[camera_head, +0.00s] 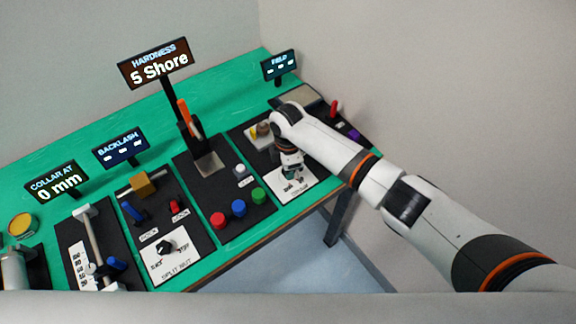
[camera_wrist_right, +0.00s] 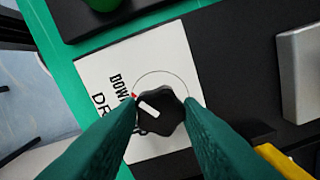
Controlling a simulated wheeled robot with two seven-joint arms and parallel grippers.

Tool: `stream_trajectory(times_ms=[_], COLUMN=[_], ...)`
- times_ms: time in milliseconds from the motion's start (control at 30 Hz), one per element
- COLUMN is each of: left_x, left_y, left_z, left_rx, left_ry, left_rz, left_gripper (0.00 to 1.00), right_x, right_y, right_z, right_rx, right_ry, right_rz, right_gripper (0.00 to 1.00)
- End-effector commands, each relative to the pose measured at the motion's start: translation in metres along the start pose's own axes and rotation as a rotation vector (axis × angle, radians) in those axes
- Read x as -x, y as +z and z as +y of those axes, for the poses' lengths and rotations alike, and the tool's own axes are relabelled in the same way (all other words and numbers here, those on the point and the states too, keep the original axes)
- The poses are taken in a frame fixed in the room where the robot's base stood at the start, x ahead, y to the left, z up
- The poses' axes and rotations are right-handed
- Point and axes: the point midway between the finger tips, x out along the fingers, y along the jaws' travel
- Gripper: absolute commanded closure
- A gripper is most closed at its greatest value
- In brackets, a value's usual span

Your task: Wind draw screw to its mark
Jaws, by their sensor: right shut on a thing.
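The draw screw is a black lobed knob (camera_wrist_right: 160,113) on a white card (camera_wrist_right: 95,65), with a white pointer line. A thin ring circles it, with a small red mark at the upper left; the pointer aims toward that mark, close to it. "DOWN" is printed beside the ring, and the title below is partly hidden. My right gripper (camera_wrist_right: 160,104) is shut on the knob, one green finger on each side. In the head view, my right gripper (camera_head: 291,172) comes down on the card (camera_head: 301,187) and hides the knob. My left gripper is not in view.
The green bench (camera_head: 100,140) carries black panels with levers, buttons and a split nut dial (camera_head: 166,246). The hardness display (camera_head: 160,65) reads 5 Shore; the collar display (camera_head: 57,182) reads 0 mm. A red lever (camera_head: 333,108) stands beyond my right arm.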

Motion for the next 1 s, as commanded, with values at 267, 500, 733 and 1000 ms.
stream_trajectory(times_ms=[267, 500, 733, 1000], left_x=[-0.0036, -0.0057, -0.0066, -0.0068], left_y=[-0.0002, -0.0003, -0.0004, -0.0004], left_z=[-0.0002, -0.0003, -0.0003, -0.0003], left_rx=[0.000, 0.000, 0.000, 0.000], left_ry=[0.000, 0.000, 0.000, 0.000], left_rz=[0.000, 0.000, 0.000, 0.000], left_gripper=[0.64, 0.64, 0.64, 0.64], right_x=[0.0008, 0.0012, 0.0017, 0.0020], right_y=[0.0001, 0.0006, 0.0007, 0.0006], right_z=[-0.0010, -0.0009, -0.0009, -0.0010], right_rx=[0.235, 0.377, 0.447, 0.469], right_ry=[-0.004, -0.004, -0.005, -0.005], right_rz=[0.000, -0.001, -0.002, -0.001], right_gripper=[0.90, 0.90, 0.90, 0.90])
